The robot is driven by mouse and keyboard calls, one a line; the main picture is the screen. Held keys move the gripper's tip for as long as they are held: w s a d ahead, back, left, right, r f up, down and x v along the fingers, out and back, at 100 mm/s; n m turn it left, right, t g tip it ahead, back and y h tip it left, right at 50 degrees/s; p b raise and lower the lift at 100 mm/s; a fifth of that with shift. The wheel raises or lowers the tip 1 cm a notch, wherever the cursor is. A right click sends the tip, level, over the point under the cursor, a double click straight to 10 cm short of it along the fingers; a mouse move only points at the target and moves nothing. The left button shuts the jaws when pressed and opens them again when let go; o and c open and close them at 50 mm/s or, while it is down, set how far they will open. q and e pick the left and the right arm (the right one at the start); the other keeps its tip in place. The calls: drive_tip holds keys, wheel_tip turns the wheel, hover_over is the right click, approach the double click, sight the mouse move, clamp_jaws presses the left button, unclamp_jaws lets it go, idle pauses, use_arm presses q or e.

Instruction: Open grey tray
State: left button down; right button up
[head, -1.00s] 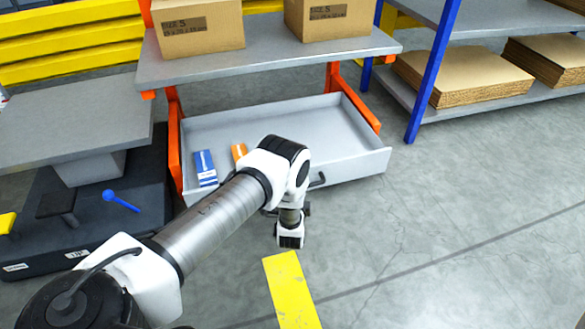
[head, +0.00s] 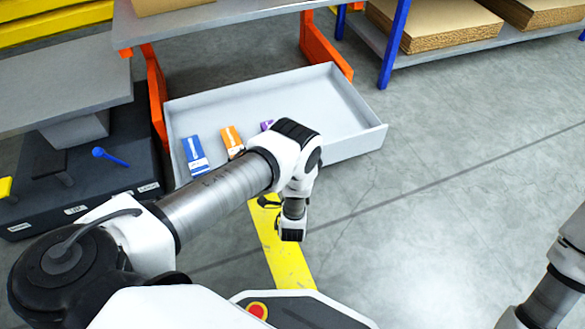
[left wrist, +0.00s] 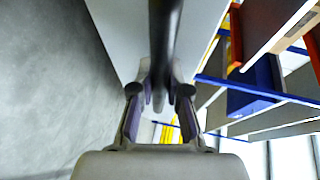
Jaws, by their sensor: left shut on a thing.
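The grey tray (head: 355,137) is pulled well out from under the grey bench, like a drawer, and its inside is visible. A blue box (head: 195,154), an orange box (head: 231,140) and a partly hidden purple item (head: 266,125) lie in it. My left arm crosses in front of the tray and hides part of its front. In the left wrist view, my left gripper (left wrist: 160,92) is shut on the tray's dark handle (left wrist: 166,40). In the head view the grip itself is mostly hidden by my wrist. My right gripper is out of view.
The grey bench top (head: 225,22) with orange legs stands over the tray's rear. A dark platform (head: 105,165) with a blue knob is on the left. A blue-posted shelf (head: 450,45) holds cardboard at the back right. A yellow floor strip (head: 285,262) lies in front; the floor right is clear.

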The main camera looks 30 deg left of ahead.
use_arm(q)
drive_tip(key=c, duration=1.1)
unclamp_jaws()
drive_tip(key=shift+c, duration=0.2)
drive_tip(key=v, duration=1.2)
